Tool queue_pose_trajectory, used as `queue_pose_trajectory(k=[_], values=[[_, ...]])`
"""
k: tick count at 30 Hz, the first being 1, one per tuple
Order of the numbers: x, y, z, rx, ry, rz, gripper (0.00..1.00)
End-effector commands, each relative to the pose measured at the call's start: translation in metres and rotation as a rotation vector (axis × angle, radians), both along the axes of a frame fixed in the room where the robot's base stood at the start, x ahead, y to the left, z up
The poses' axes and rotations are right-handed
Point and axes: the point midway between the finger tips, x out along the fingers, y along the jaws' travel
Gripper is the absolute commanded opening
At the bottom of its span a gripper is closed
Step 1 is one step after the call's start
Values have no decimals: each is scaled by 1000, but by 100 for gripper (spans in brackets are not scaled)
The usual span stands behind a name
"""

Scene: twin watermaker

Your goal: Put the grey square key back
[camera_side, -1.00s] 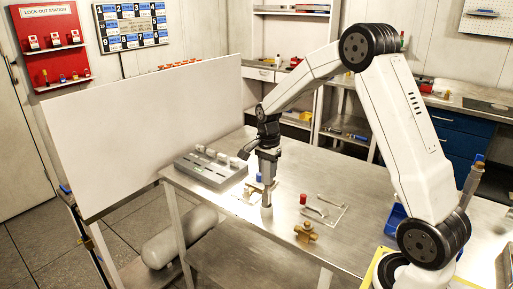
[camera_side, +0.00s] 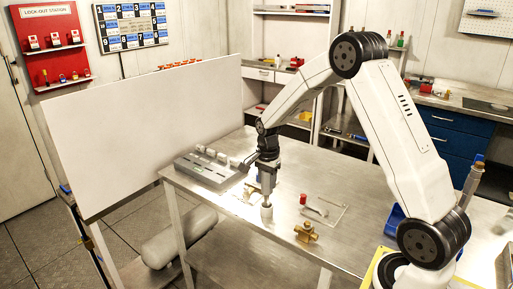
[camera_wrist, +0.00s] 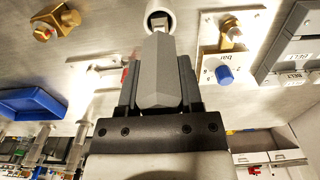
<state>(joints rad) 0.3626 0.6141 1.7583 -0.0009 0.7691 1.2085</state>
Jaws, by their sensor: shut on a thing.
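The grey square key (camera_wrist: 160,75) stands upright between the fingers of my gripper (camera_wrist: 158,88), which is shut on its thick grey body. Its narrower shank points at a white round piece (camera_wrist: 160,14) at the top of the wrist view. In the side view the key is a small grey shape under my gripper (camera_side: 267,188), directly above the white round piece (camera_side: 267,215) on the table. The key's tip meets or enters the white piece; how deep it sits I cannot tell.
A brass fitting (camera_side: 306,233) stands right of the white piece. A plate with a brass part (camera_wrist: 232,32) and blue knob (camera_wrist: 225,75) is close by. A grey slotted block (camera_side: 208,168) lies behind left. A red-capped piece (camera_side: 303,199) stands by a clear plate (camera_side: 332,212). The front table is clear.

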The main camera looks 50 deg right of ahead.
Motion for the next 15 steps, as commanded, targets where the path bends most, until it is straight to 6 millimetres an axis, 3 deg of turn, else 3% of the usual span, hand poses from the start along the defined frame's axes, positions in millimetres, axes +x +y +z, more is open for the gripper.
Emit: queue_pose_trajectory(k=[2,3,6,15], values=[[0,0,-2,0,1,0,0],[0,0,-3,0,1,0,50],[0,0,-2,0,1,0,81],[0,0,-2,0,0,0,82]])
